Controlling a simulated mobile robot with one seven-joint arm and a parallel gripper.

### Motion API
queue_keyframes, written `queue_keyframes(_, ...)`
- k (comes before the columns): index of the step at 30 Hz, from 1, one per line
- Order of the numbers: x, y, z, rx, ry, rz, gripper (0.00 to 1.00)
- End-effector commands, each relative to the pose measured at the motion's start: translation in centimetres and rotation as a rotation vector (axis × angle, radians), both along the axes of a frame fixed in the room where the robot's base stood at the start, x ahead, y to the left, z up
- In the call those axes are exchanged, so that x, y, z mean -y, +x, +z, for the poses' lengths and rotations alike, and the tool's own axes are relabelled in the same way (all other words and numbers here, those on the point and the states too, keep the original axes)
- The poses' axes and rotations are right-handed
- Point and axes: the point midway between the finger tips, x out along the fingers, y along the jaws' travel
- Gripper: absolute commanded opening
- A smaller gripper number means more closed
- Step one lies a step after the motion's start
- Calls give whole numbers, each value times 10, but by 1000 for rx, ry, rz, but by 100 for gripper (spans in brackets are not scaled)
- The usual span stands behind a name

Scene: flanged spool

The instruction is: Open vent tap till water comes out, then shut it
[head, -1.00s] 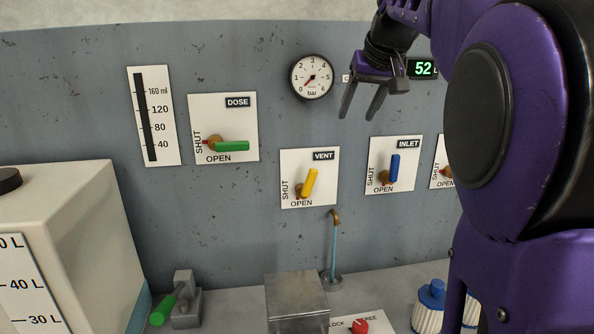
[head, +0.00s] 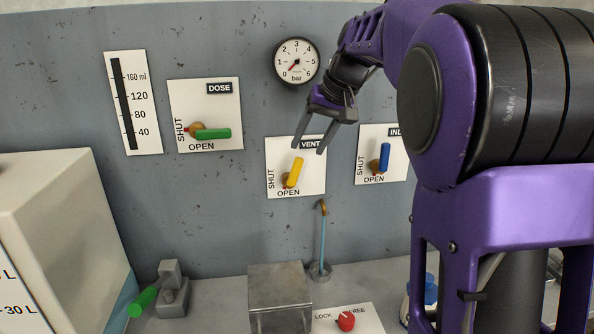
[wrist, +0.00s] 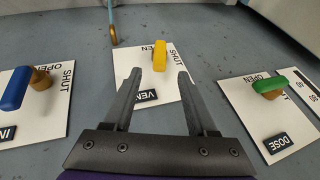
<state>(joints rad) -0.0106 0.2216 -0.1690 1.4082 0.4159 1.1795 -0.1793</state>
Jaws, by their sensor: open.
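The vent tap's yellow handle (head: 295,172) stands nearly upright, leaning slightly right, on its white VENT plate (head: 312,187). Its pivot end is down by the OPEN label; SHUT is on the left. Below the plate, a brown spout (head: 321,205) has a light blue stream, apparently water, running straight down to a small drain cup (head: 319,272). My gripper (head: 309,148) is open and empty, fingers pointing down at the top of the VENT plate. In the wrist view the yellow handle (wrist: 160,55) lies just beyond and between the fingertips (wrist: 160,74), not gripped.
The DOSE tap's green handle (head: 213,134) is to the left and the INLET tap's blue handle (head: 384,157) to the right. A pressure gauge (head: 296,62) sits above. A metal block (head: 279,290) and a red knob (head: 346,320) are below on the bench.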

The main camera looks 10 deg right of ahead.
Motion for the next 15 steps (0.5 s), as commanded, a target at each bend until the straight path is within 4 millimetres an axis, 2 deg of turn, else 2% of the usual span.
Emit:
queue_keyframes(1,-4,4,-13,-3,1,2,57)
queue_keyframes(6,-14,18,-43,-3,0,2,57)
queue_keyframes(9,-18,24,-57,-2,-1,1,57)
queue_keyframes(15,-23,32,-73,0,-1,1,57)
